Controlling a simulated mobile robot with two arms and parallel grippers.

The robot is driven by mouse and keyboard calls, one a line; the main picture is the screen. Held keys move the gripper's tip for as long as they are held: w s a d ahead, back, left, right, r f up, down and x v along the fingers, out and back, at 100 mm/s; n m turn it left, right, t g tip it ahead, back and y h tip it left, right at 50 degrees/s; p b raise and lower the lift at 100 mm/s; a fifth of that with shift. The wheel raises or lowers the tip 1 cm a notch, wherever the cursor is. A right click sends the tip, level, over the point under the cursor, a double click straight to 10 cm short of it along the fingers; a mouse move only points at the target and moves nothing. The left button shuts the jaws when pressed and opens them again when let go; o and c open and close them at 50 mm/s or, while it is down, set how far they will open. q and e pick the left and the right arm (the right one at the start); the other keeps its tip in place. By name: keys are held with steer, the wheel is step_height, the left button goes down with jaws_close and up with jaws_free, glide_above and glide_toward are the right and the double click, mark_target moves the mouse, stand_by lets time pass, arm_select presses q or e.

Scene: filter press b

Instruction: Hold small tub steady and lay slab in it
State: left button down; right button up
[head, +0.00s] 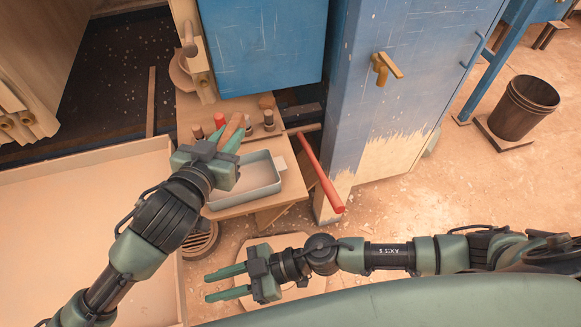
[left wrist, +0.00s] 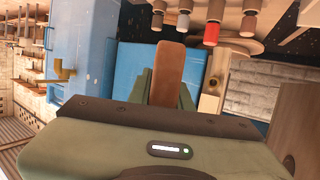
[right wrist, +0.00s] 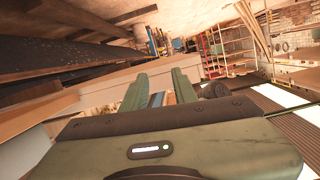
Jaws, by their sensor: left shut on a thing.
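A brown slab (head: 231,128) is held in my left gripper (head: 227,138). The slab also shows between the fingers in the left wrist view (left wrist: 168,75). The small tub (head: 277,184) is a shallow grey-blue open box on a wooden bench. My left gripper is shut on the slab above the tub's back left part and hides that corner. The tub's visible inside is empty. My right gripper (head: 226,282) is open and empty, lower and nearer than the tub, and apart from it.
Several small capped bottles (head: 268,120) stand behind the tub. A red bar (head: 320,172) slants past its right side. A blue cabinet (head: 395,110) stands to the right. A large pale tray (head: 90,210) fills the left.

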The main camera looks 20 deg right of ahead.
steer(key=s+r+n+g, duration=0.2)
steer(key=s+r+g, duration=0.15)
steer(key=s, duration=0.35)
steer(key=t+h, duration=0.2)
glide_toward(245, 194)
steer(key=shift+s+d+r, duration=0.15)
steer(key=shift+d+r, duration=0.1)
steer(key=shift+d, duration=0.6)
steer(key=shift+w+a+f, duration=0.1)
steer(key=shift+w+a, duration=0.1)
steer(key=shift+w, duration=0.1)
steer(key=x, duration=1.1)
steer(key=shift+a, duration=0.25)
